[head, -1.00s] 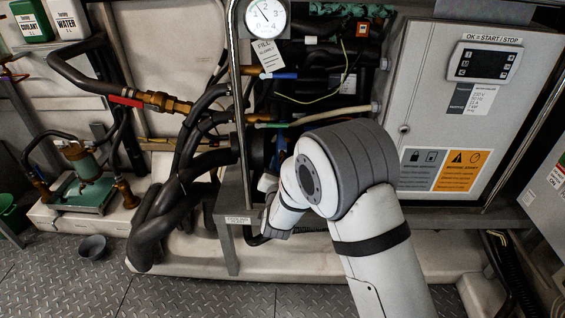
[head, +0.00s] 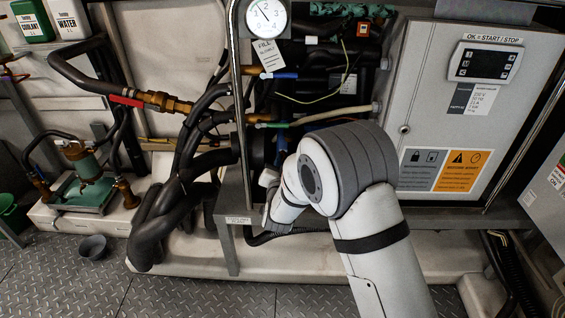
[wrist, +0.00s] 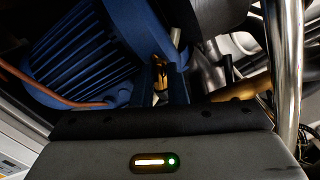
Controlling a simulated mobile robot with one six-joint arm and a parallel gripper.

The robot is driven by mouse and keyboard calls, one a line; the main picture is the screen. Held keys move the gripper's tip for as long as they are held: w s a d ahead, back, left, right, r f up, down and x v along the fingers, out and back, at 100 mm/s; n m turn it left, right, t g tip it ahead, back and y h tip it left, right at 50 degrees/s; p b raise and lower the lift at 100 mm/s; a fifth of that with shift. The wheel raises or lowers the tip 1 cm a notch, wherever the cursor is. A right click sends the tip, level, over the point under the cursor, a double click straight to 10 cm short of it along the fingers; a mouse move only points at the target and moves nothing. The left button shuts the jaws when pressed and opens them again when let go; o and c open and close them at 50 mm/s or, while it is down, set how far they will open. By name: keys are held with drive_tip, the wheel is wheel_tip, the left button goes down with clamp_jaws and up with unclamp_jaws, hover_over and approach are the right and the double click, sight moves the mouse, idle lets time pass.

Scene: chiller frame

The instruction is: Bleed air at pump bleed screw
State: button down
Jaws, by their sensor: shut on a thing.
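In the wrist view the blue finned pump motor (wrist: 80,60) fills the upper left. My gripper (wrist: 163,78) reaches in beside it, its dark fingers close together on a small brass piece, the pump bleed screw (wrist: 160,70). The fingertips are in shadow, so the exact contact is hard to see. In the head view my own arm hides the gripper and the screw, low in the frame left of the grey control cabinet (head: 420,110).
A pressure gauge (head: 266,17) sits above a FILL tag (head: 268,55). Black hoses (head: 185,160) crowd the left of my arm. A bright metal post (wrist: 287,70) stands close on the right in the wrist view.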

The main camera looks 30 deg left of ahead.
drive_tip(key=shift+f+b, duration=0.15)
drive_tip(key=shift+b, duration=0.25)
drive_tip(key=shift+m+b, duration=1.1)
drive_tip(key=shift+b, duration=0.75)
drive_tip(key=c, duration=1.5)
unclamp_jaws()
drive_tip(key=shift+o, duration=0.2)
drive_tip(key=p+v, duration=0.1)
drive_tip(key=v, duration=0.6)
drive_tip(key=shift+s+d, duration=0.15)
drive_tip(key=shift+s, duration=0.2)
